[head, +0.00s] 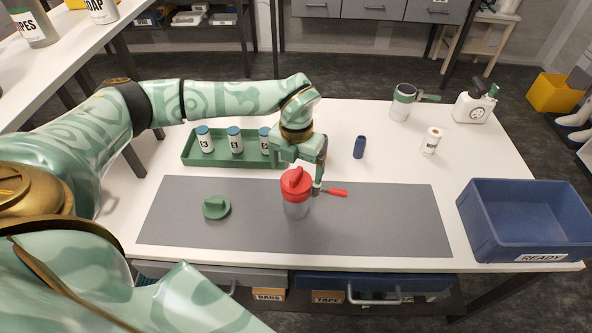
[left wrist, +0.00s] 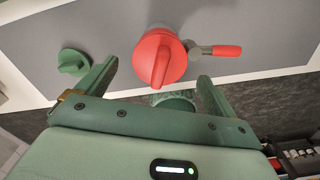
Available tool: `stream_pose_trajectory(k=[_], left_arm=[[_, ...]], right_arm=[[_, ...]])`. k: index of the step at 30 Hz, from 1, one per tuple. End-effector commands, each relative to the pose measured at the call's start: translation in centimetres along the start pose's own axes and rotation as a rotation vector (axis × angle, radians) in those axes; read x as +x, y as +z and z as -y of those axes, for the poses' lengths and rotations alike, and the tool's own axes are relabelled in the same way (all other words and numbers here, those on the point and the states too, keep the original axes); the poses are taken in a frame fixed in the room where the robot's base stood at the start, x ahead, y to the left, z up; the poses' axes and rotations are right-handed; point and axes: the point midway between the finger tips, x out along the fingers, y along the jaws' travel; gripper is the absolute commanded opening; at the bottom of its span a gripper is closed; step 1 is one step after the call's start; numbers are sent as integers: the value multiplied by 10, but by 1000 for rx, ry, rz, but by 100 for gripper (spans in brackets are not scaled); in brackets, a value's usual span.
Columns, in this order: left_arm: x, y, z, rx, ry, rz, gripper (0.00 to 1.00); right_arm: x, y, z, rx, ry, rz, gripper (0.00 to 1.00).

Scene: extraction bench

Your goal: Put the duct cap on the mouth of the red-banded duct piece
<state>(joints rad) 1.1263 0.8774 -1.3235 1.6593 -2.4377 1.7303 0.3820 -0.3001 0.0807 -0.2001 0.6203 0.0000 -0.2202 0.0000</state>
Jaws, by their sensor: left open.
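The red-banded duct piece (head: 297,211) stands upright on the grey mat, a grey cylinder with a red-handled lever (head: 336,192) on its right. A red duct cap (head: 296,184) with a raised fin sits over its mouth; it also shows in the left wrist view (left wrist: 162,57). The cap hides the mouth and I cannot clearly separate it from the red band. A green cap (head: 216,207) with a similar fin lies on the mat to the left. My left gripper (head: 297,172) is open, just behind the red cap, with its fingertips (left wrist: 158,75) apart. My right gripper is out of view.
A green tray (head: 190,155) with several blue-lidded containers stands behind the mat. A blue READY bin (head: 524,222) is at right. The mat's right half is clear.

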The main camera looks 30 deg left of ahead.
Motion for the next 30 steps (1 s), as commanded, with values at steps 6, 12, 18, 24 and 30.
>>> stream_pose_trajectory(k=[6, 12, 18, 24, 30], left_arm=[[-59, 1, 0, 0, 0, 7, 93], [-96, 1, 0, 0, 0, 4, 93], [-110, 0, 0, 0, 0, 1, 93], [-110, 0, 0, 0, 0, 0, 93], [-110, 0, 0, 0, 0, 0, 93]], right_arm=[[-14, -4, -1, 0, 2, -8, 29], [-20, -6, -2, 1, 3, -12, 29], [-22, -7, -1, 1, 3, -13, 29], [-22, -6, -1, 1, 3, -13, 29], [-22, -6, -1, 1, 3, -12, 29]])
